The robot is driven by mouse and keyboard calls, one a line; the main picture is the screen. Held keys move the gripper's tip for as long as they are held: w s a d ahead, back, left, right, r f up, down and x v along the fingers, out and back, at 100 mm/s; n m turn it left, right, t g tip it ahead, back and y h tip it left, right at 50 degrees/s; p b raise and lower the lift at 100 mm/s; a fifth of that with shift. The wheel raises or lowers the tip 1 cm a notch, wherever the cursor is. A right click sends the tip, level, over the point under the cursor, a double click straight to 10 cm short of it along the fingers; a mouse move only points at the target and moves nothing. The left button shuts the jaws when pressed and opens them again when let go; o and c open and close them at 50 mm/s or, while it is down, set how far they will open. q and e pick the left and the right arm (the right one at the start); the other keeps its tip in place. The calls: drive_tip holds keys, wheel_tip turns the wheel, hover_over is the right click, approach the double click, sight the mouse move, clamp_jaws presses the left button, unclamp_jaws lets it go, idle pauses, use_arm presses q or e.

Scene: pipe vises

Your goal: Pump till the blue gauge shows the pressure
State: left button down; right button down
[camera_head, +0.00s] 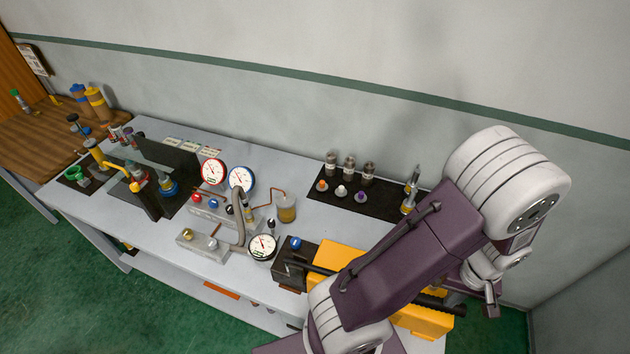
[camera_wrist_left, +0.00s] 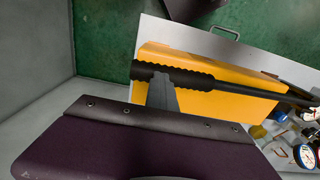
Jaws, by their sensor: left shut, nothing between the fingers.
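The blue-rimmed gauge (camera_head: 241,180) stands on the bench between a red-rimmed gauge (camera_head: 213,172) and the pump; its reading is too small to tell. The yellow hand pump (camera_head: 350,262) lies at the bench's front right, partly hidden behind my left arm. It also shows in the left wrist view (camera_wrist_left: 215,101), with its long black handle (camera_wrist_left: 235,82) lying along it. My left gripper (camera_wrist_left: 160,82) is shut and empty, its fingertips at the handle's ribbed grip; touching or just above, I cannot tell. My right gripper is not in view.
A black-rimmed gauge (camera_head: 263,246) stands beside the pump's head. A black mat (camera_head: 330,205) with small bottles and caps lies at the back. A vise fixture and tools crowd the left end. A wooden bench (camera_head: 35,138) adjoins.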

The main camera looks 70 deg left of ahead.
use_arm(q)
drive_tip(key=shift+f, duration=0.1)
drive_tip(key=shift+w+d+f+b, duration=0.1)
drive_tip(key=shift+w+f+b, duration=0.1)
drive_tip(key=shift+f+b, duration=1.4)
drive_tip(key=shift+f, duration=0.1)
drive_tip(key=r+p, duration=0.7)
drive_tip(key=shift+s+a, duration=0.2)
drive_tip(key=shift+s, duration=0.1)
drive_tip(key=shift+f, duration=0.1)
wheel_tip(320, 180, up, 7)
drive_tip(key=s+a+p, duration=0.1)
drive_tip(key=p, duration=0.5)
drive_tip(key=shift+s+a+f, duration=0.15)
drive_tip(key=shift+s, duration=0.2)
